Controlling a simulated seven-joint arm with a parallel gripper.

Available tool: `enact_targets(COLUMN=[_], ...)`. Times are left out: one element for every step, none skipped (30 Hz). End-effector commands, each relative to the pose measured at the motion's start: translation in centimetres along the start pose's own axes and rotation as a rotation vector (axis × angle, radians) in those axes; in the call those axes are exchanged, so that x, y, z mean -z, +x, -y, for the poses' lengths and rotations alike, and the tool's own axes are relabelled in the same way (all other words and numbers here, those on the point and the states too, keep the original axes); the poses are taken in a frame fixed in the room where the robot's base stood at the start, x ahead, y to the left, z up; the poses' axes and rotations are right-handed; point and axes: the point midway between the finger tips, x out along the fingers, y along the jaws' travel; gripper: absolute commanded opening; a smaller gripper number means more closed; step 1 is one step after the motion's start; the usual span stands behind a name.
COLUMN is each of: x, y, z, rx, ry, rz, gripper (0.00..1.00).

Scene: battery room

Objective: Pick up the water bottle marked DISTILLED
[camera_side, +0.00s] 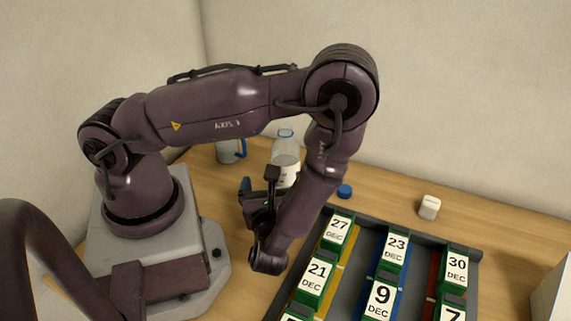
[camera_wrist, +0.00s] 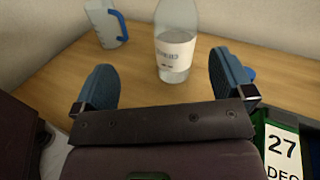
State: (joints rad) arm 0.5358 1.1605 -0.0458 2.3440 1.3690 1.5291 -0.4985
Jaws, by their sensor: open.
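A clear water bottle (camera_wrist: 175,50) with a white label stands upright on the wooden table. Its label carries dark lettering that is too blurred to read with certainty. In the side view the bottle (camera_side: 285,150) stands behind my forearm, its lower part partly covered. My gripper (camera_wrist: 163,88) is open, with one blue-padded finger on each side of the picture. The bottle is ahead of the fingers, roughly centred between them, and nothing is held. In the side view my gripper (camera_side: 258,190) is partly hidden by the wrist.
A clear jug with a blue handle (camera_side: 230,150) stands left of the bottle. A blue cap (camera_side: 344,191) and a small white block (camera_side: 429,207) lie to its right. A dark tray (camera_side: 348,266) of dated green-and-white batteries fills the front right. A wall rises behind.

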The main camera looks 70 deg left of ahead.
Motion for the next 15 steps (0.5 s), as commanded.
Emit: enact_targets(x=[1.2, 1.7, 2.3, 2.7, 3.0, 3.4, 3.5, 3.7, 3.8, 3.8, 3.8, 3.8, 3.8, 3.8, 3.8], y=[-0.2, -0.3, -0.4, -0.5, -0.5, -0.6, -0.6, -0.5, -0.3, 0.0, 0.3, 1.0, 1.5, 2.1, 2.9], z=[-0.4, -0.5, -0.6, -0.7, -0.8, -0.9, -0.9, -1.0, -0.9, -0.9, -0.8, -0.7, -0.6, -0.5, -0.3], rx=[0.064, 0.096, 0.133, 0.156, 0.175, 0.195, 0.205, 0.212, 0.219, 0.22, 0.22, 0.219, 0.218, 0.217, 0.216], ry=[0.048, 0.067, 0.089, 0.103, 0.112, 0.123, 0.129, 0.133, 0.136, 0.137, 0.137, 0.137, 0.137, 0.137, 0.136], rz=[0.003, 0.003, 0.001, 0.0, -0.001, -0.003, -0.004, -0.004, -0.005, -0.004, -0.004, -0.004, -0.003, -0.003, -0.002], gripper=[0.99, 0.99, 0.99, 0.99, 0.99, 0.99, 0.99, 0.99, 0.99, 0.99, 0.99, 0.99, 0.99, 0.99, 0.99])
